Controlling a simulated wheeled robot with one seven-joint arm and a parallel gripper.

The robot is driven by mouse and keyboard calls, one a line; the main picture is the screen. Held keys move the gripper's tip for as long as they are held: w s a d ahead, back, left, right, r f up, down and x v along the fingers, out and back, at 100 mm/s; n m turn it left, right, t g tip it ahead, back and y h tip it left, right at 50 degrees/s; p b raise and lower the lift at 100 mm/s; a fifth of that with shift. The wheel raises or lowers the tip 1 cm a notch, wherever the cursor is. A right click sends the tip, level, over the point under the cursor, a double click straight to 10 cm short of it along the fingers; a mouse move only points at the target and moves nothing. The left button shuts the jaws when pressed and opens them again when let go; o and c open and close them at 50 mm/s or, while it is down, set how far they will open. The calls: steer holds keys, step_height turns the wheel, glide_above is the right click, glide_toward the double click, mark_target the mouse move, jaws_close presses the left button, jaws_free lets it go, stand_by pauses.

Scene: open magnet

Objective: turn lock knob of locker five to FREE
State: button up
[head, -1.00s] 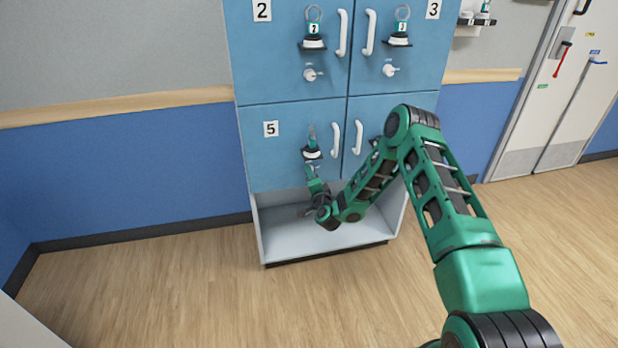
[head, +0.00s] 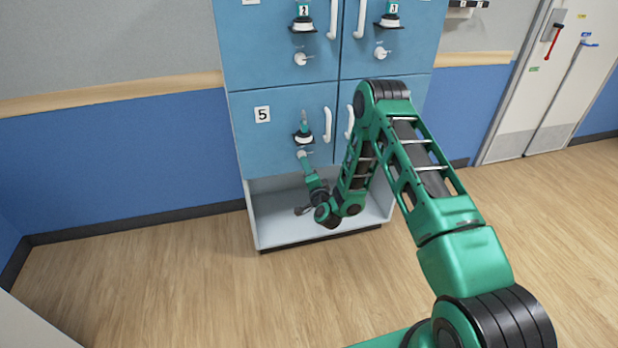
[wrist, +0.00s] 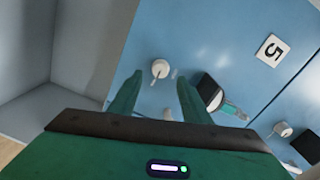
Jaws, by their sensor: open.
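Locker five is a blue door with a "5" label (head: 262,114), a dark holder with a teal item (head: 304,134) and a white handle (head: 327,125). Its white round lock knob (wrist: 160,68) shows below the holder in the head view, close to my gripper's fingers. In the wrist view my gripper (wrist: 158,80) is open, and the knob appears between and just beyond the two green fingertips. No contact is visible. The label (wrist: 272,50) and the dark holder (wrist: 207,88) lie to the right. The knob's FREE marking is too small to read.
An open pale shelf (head: 275,222) lies under the locker doors, with my wrist in front of it. Locker two's knob (head: 301,59) and locker three's knob (head: 381,53) are above. Open wooden floor (head: 150,290) lies to the left.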

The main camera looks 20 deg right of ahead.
steer(key=shift+s, duration=2.25)
step_height(320, 180, up, 6)
steer(key=w+n+g+y, duration=0.2)
steer(key=n, duration=0.2)
steer(key=s+d+r+n+g, duration=0.4)
steer(key=s+d+r+n, duration=0.15)
steer(key=r, duration=0.35)
steer(key=s+d+r+g+h, duration=0.1)
steer(key=s+d+r+g, duration=0.1)
steer(key=s+d, duration=0.3)
steer(key=s+d+r+g+h, duration=0.1)
steer(key=s+d+r+g, duration=0.15)
steer(key=s, duration=0.35)
steer(key=s+d+r+g, duration=0.1)
steer(key=s+r+g, duration=0.1)
steer(key=s, duration=1)
steer(key=s+d+r+m+g, duration=0.1)
steer(key=s+d+r+g, duration=0.1)
steer(key=s, duration=1.1)
steer(key=s+d+r+g, duration=0.1)
steer(key=s+r+g, duration=0.2)
steer(key=s, duration=1)
steer(key=shift+s+d+r, duration=0.2)
steer(key=shift+r, duration=0.4)
